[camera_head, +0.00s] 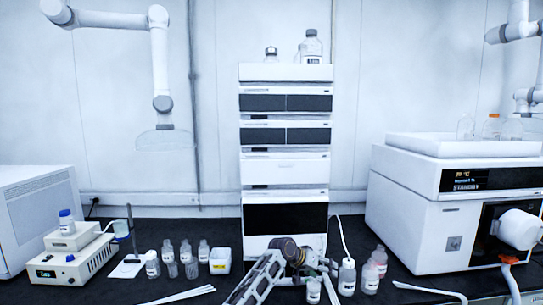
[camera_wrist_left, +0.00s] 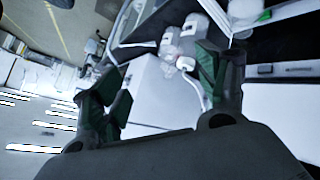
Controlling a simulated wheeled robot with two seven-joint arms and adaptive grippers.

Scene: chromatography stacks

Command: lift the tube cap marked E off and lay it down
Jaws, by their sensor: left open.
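My left gripper (camera_head: 312,260) is in front of the tall stack, above the dark bench, close to several small bottles. In the left wrist view its two green-padded fingers (camera_wrist_left: 160,85) stand wide apart with nothing between them. Small white-capped bottles (camera_wrist_left: 180,40) show beyond the right-hand finger. A cap marked E cannot be made out in either view; lettering on the caps is too small to read. My right gripper is not in view.
The chromatography stack (camera_head: 285,167) stands at the back centre. Bottles (camera_head: 347,277) stand right of my gripper, and several vials (camera_head: 186,252) and a white tub (camera_head: 220,261) left of it. A large instrument (camera_head: 420,215) is at right. White strips (camera_head: 180,296) lie in front.

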